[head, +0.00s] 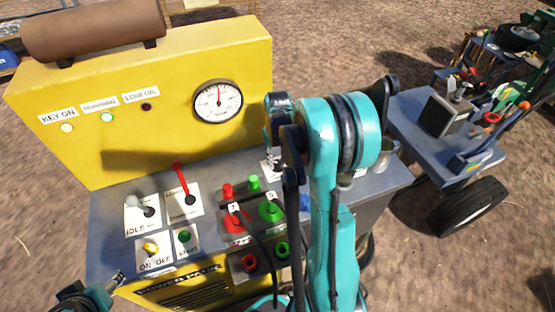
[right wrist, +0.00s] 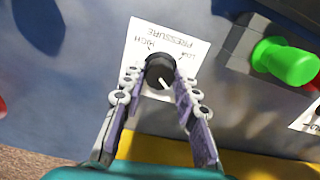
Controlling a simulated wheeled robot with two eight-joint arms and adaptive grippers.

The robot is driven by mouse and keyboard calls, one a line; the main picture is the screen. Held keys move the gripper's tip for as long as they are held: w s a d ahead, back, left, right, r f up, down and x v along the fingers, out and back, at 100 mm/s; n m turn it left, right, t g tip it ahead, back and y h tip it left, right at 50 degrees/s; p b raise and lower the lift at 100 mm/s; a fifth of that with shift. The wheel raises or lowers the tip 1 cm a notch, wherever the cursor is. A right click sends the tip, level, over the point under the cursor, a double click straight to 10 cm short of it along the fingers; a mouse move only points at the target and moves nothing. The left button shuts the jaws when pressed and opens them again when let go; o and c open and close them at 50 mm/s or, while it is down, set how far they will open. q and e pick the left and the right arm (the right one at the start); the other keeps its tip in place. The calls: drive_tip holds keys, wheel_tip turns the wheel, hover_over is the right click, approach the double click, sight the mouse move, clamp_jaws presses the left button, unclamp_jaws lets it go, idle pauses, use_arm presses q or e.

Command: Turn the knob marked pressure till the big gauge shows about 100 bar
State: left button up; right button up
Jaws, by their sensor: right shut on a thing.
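The pressure knob (right wrist: 160,72) is black and round with a white pointer line, which points to the lower right in the right wrist view. It sits on a white label (right wrist: 140,48) reading PRESSURE, with HIGH and LOW marks. My right gripper (right wrist: 158,80) is shut on the knob, one finger on each side. In the head view my right arm hides the knob and most of this gripper. The big gauge (head: 218,101) is white and round on the yellow panel; its red needle points almost straight up. Its numbers are too small to read. My left gripper (head: 117,279) shows only partly at lower left.
The yellow power pack (head: 180,60) has a grey console with a red lever (head: 182,180), an on/off knob (head: 150,248), and red and green fittings (head: 272,210). A trailer (head: 445,130) is at right.

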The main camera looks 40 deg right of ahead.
sight(277, 163)
drive_tip(key=shift+n, duration=1.1)
drive_tip(key=o, duration=1.2)
drive_tip(key=shift+c, duration=0.2)
drive_tip(key=shift+r, duration=0.1)
wheel_tip(277, 163, up, 12)
